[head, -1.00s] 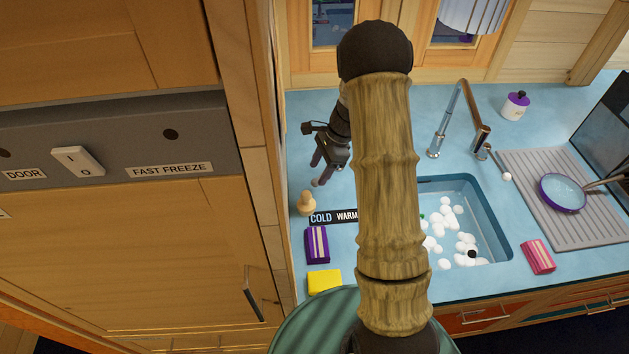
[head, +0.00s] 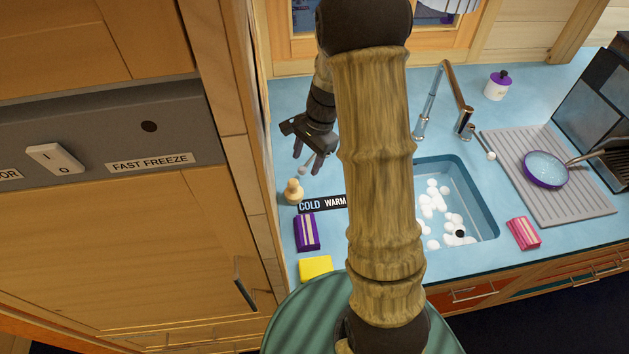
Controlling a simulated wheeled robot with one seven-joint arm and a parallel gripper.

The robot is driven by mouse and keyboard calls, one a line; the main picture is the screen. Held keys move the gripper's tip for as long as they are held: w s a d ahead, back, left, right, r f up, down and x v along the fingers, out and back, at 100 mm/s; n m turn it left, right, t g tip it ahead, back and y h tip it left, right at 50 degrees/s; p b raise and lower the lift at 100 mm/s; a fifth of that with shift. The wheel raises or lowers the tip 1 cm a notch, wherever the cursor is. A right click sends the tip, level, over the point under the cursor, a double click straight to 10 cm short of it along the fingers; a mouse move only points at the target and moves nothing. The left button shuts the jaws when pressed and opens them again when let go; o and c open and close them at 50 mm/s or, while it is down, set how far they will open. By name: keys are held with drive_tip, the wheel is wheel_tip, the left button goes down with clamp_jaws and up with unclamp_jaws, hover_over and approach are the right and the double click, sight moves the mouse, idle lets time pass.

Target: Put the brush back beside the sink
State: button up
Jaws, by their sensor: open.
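The sink (head: 462,185) is set in the blue counter and holds several white balls of foam and a dark round thing; my arm hides its left part. No brush is plain to see. A small pale wooden knob-shaped thing (head: 293,191) stands at the counter's left, and a thin stick with a white round end (head: 488,149) lies between tap and rack; I cannot tell whether either is the brush. My gripper (head: 308,158) is open, pointing down above the left counter, just above and right of the knob. A small whitish round thing (head: 303,171) shows below its fingers; whether they touch it is unclear.
A COLD/WARM label (head: 322,203), purple striped block (head: 306,232) and yellow sponge (head: 316,268) lie left of the sink. The tap (head: 464,120) rises behind it. A pink sponge (head: 524,233) and grey rack (head: 560,190) with a pan (head: 546,170) are right. A tall cabinet stands left.

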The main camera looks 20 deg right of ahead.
drive_tip(key=s+a+r+n+t+h, duration=0.1)
drive_tip(key=s+r+n, duration=0.2)
drive_tip(key=s+n, duration=0.3)
drive_tip(key=s+a+r+n+t+h, duration=0.1)
drive_tip(key=s+a+r+n+h, duration=0.1)
drive_tip(key=s+r+n, duration=0.2)
drive_tip(key=s+n, duration=0.3)
drive_tip(key=s, duration=0.1)
drive_tip(key=shift+s+r+t, duration=0.2)
drive_tip(key=shift+s+t, duration=0.1)
drive_tip(key=shift+s, duration=0.05)
drive_tip(key=shift+a, duration=0.15)
